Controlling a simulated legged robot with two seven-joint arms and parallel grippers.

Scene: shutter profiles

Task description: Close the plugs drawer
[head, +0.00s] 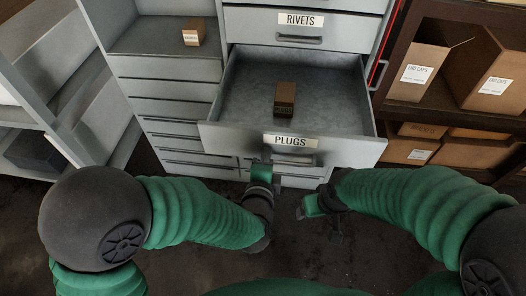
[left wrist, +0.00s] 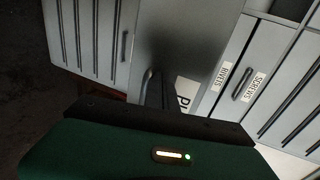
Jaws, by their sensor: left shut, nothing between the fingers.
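The plugs drawer (head: 225,140) is pulled out of the grey cabinet in the head view, and its front carries a PLUGS label (head: 290,141). A small brown box (head: 285,98) stands inside it. My left gripper (head: 261,166) is shut and empty at the drawer front, left of the handle, below the label; I cannot tell whether it touches. In the left wrist view, part of the PLUGS label (left wrist: 184,96) shows beyond the dark fingers, which hide the rest. My right gripper (head: 303,210) is below and right, apart from the drawer; its finger gap is unclear.
The rivets drawer (head: 330,27) above is shut. A small box (head: 193,32) sits in an open cabinet compartment at the left. A brown shelf with cardboard boxes (head: 417,72) stands right. A grey shelf (head: 25,70) stands left. Dark floor lies in front.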

